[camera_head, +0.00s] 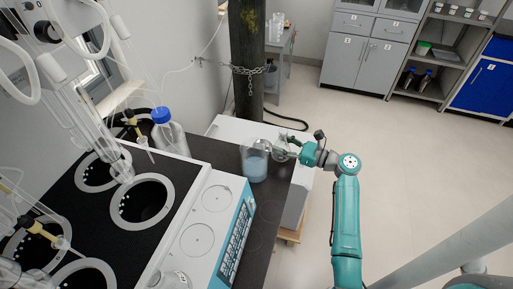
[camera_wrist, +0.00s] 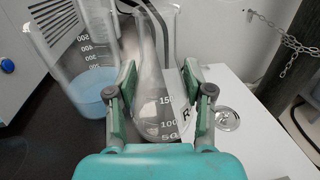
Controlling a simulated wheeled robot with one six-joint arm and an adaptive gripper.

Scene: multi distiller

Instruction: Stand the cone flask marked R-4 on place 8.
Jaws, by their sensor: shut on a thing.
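My gripper (camera_wrist: 159,80) is shut on a clear cone flask (camera_wrist: 160,118) in the wrist view, one finger on each side of it. The flask has white graduation marks and a label that reads "R"; the rest of the label is hidden. In the head view my gripper (camera_head: 295,147) holds the flask (camera_head: 281,152) just right of a beaker, near the black bench's right edge. The flask looks empty. I cannot read which spot is place 8; faint circles (camera_head: 263,211) show on the black bench top.
A large beaker of blue liquid (camera_head: 254,165) stands close left of the flask, also in the wrist view (camera_wrist: 92,95). A blue-capped bottle (camera_head: 168,133) and a white-and-blue device with round plates (camera_head: 215,198) stand further left. A chained dark pillar (camera_head: 247,60) rises behind.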

